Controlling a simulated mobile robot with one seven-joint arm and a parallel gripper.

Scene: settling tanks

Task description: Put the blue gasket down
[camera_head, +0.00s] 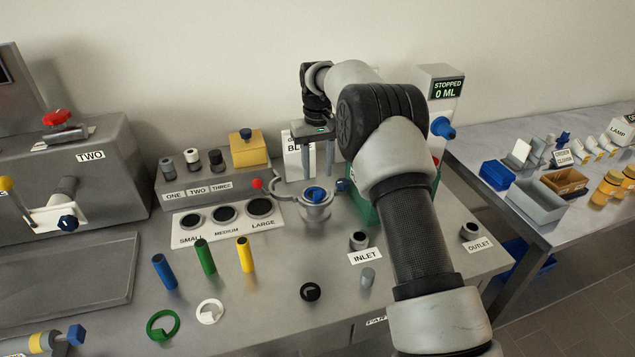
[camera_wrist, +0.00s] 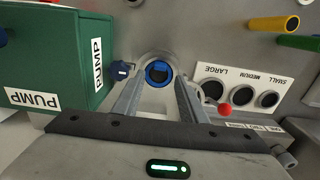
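My gripper (camera_head: 320,173) points down above the housing.
A green pump box (camera_head: 364,208) stands close beside the housing. A board with small, medium and large holes (camera_head: 226,228) lies to the left. Coloured cylinders stand between.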

